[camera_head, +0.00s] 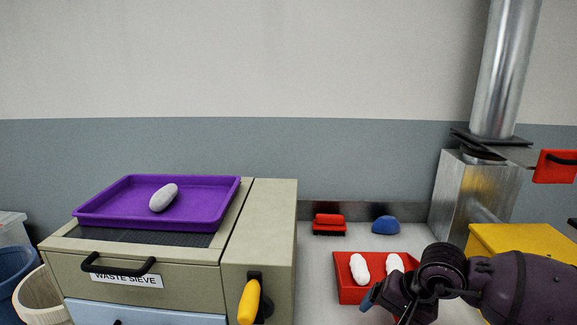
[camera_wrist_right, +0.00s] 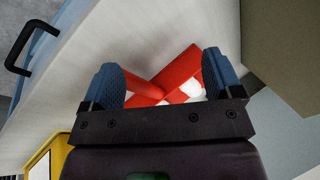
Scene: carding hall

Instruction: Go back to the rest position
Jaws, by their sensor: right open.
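My right gripper (camera_head: 372,300) reaches in from the right in the head view, over the front right of a red tray (camera_head: 345,291). Two white rolls (camera_head: 359,268) lie in that tray; the right one is partly hidden by my wrist. In the right wrist view the gripper (camera_wrist_right: 163,78) is open, its blue fingers apart with nothing held. The red tray (camera_wrist_right: 178,69) and a bit of white (camera_wrist_right: 193,89) show beyond the fingers; whether they touch the tray I cannot tell. My left gripper is not in view.
A waste sieve cabinet (camera_head: 190,268) with a yellow-handled lever (camera_head: 249,302) stands left, bearing a purple tray (camera_head: 112,212) with a pale oval lump (camera_head: 163,197). Behind the red tray are a red brush-like block (camera_head: 329,224) and a blue dome (camera_head: 385,225). A yellow box (camera_head: 515,238) and metal duct (camera_head: 505,70) stand right.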

